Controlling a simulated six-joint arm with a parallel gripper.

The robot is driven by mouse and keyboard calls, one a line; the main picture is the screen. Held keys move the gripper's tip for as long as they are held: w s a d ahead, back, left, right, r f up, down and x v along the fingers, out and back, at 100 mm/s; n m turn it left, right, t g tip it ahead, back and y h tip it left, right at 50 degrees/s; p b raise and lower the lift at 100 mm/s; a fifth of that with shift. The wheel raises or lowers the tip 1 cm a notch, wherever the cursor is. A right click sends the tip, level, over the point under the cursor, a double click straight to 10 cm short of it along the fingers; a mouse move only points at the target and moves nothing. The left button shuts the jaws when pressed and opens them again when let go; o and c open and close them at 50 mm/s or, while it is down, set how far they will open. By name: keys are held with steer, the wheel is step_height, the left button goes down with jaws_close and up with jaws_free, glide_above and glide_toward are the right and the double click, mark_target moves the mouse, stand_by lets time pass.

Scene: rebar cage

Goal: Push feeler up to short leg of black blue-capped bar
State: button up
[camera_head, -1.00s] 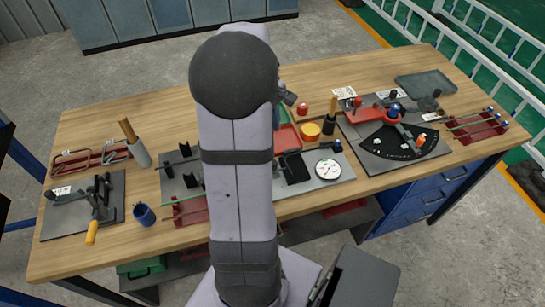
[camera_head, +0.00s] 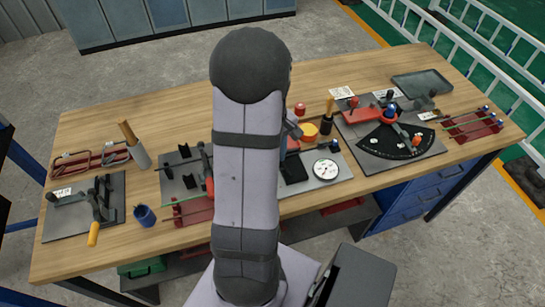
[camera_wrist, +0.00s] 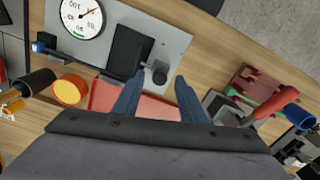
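In the wrist view, a black bar (camera_wrist: 84,66) with a blue cap (camera_wrist: 38,47) lies along the edge of a grey plate (camera_wrist: 172,38). Its short leg is not clear to me. The plate carries a white dial gauge (camera_wrist: 82,17), a black block (camera_wrist: 130,50) and a short dark rod with a round end (camera_wrist: 160,75), possibly the feeler. The dial (camera_head: 326,168) also shows in the head view. My arm hides the gripper in the head view.
An orange disc (camera_wrist: 69,92) and a dark cylinder (camera_wrist: 35,82) stand beside the plate. A red rack (camera_wrist: 252,82), a red handle (camera_wrist: 276,101) and a blue cup (camera_wrist: 290,97) lie on the other side. Bare wood (camera_head: 95,125) shows at the table's left.

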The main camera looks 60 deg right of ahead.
steer(key=shift+f, duration=0.7)
steer(key=shift+c, duration=0.5)
jaws_close()
steer(key=shift+s+d, duration=0.2)
steer(key=shift+o, duration=0.5)
jaws_free()
steer(key=shift+r+b, duration=0.7)
steer(key=shift+r, duration=3)
